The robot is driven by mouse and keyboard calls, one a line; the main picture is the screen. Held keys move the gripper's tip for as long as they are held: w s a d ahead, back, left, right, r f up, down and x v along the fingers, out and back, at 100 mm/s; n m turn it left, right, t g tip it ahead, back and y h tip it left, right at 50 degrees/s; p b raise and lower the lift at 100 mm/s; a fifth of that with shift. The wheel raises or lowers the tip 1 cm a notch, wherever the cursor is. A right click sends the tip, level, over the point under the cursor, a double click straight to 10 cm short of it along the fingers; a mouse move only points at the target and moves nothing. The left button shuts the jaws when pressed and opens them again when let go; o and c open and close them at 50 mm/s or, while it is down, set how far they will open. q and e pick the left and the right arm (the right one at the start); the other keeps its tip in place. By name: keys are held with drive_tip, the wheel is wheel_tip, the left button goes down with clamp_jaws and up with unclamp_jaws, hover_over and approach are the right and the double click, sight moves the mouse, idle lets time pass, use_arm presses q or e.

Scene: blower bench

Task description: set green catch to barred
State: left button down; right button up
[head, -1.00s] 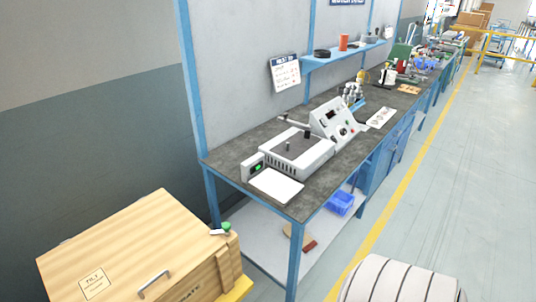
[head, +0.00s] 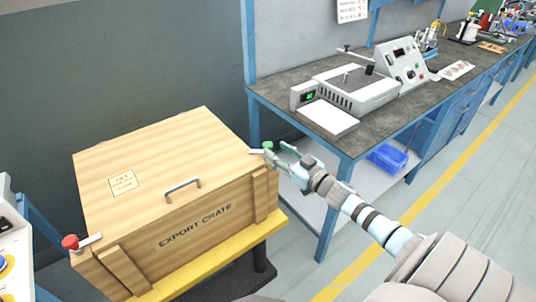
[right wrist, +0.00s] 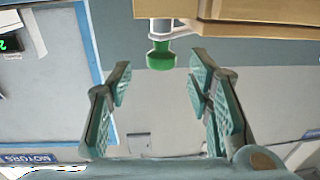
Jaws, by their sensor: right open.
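The green catch (head: 268,146) has a green knob on a pale lever at the right end of the wooden export crate (head: 150,150). In the right wrist view the green knob (right wrist: 161,56) hangs from a grey stem, just beyond and between my fingertips. My right gripper (head: 283,156) is open beside the knob, with its fingers spread around empty space; the right wrist view shows it open too (right wrist: 160,80). It does not visibly touch the knob. A red-knobbed catch (head: 72,242) sits at the crate's left front corner. My left gripper is not in view.
A metal handle (head: 183,189) is on the crate's front lid edge. The crate rests on a yellow-edged stand (head: 222,256). A workbench (head: 285,91) with instruments stands behind to the right. A control panel (head: 10,225) is at the far left.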

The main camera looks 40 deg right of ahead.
sight(272, 146)
drive_tip(key=w, duration=0.4)
drive_tip(key=shift+a+r, duration=0.2)
drive_tip(key=shift+w+f, duration=0.1)
drive_tip(key=shift+w, duration=0.35)
drive_tip(key=shift+c, duration=0.4)
clamp_jaws()
